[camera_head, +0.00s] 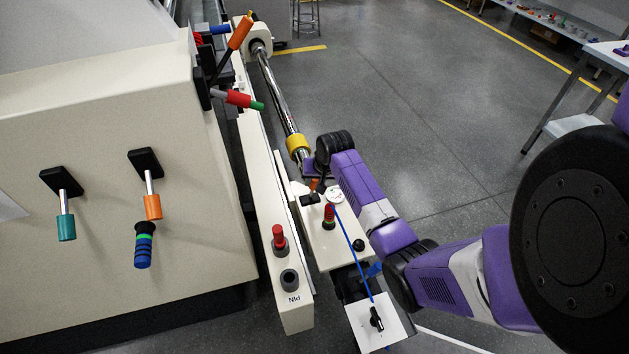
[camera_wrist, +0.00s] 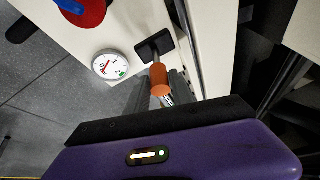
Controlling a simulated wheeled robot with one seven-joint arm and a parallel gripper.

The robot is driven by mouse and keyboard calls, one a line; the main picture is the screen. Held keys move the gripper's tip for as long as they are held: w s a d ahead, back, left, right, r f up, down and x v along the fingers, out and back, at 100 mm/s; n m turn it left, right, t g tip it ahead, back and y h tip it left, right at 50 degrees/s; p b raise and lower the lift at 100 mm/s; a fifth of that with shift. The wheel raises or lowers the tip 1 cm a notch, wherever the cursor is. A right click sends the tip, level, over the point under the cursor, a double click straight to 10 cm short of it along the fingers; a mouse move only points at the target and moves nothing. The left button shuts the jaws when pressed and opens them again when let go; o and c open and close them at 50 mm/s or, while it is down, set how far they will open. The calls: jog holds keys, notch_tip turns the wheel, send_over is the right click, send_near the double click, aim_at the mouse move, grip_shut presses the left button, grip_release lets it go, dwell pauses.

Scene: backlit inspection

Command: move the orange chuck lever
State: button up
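An orange lever (camera_wrist: 160,80) on a metal shaft and black base shows in the wrist view, close in front of my gripper (camera_wrist: 161,96). Grey finger shapes lie on either side of its handle; I cannot tell whether they touch it. In the head view this lever (camera_head: 314,185) is small and partly hidden by my gripper (camera_head: 317,175), beside a round gauge (camera_head: 336,194). Two other orange-handled levers show in the head view: one on the cream front panel (camera_head: 152,206) and one at the top (camera_head: 240,33). No label shows which is the chuck lever.
A teal lever (camera_head: 66,227) and a striped blue lever (camera_head: 144,245) hang on the cream panel. A red knob (camera_head: 279,240) stands on the cream rail. Open floor lies to the right.

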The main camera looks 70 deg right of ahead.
grip_shut()
dwell(1.1)
